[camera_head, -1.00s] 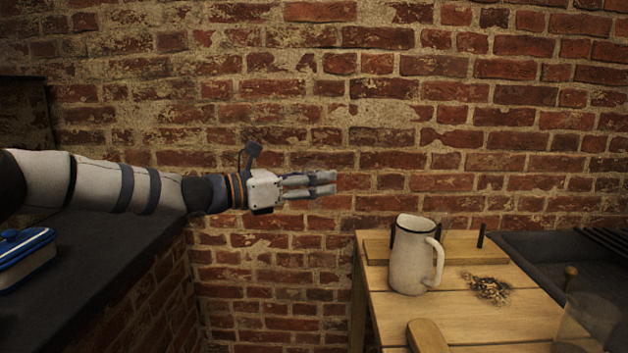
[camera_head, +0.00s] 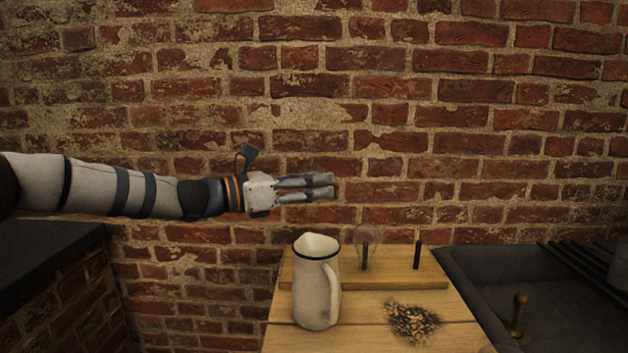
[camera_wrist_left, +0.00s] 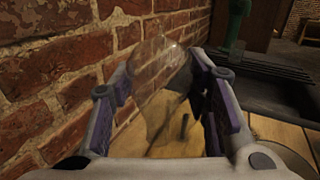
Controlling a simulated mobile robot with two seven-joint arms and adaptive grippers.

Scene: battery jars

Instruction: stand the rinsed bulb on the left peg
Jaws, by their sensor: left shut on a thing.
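My left gripper (camera_head: 330,187) is level in front of the brick wall, above and left of the pegs. It is shut on a clear glass bulb (camera_wrist_left: 158,62), which shows between the fingers in the left wrist view but is hard to make out in the head view. A wooden peg board (camera_head: 400,278) lies at the back of the table. Its middle peg has a clear bulb (camera_head: 368,236) over it. The right peg (camera_head: 417,255) is dark and bare. The left peg is hidden behind the jug. My right gripper is not in view.
A white enamel jug (camera_head: 316,285) stands in front of the board's left end. A pile of dark and yellowish bits (camera_head: 413,321) lies on the table (camera_head: 365,330). A dark sink (camera_head: 540,285) with a brass knob (camera_head: 519,305) is at the right.

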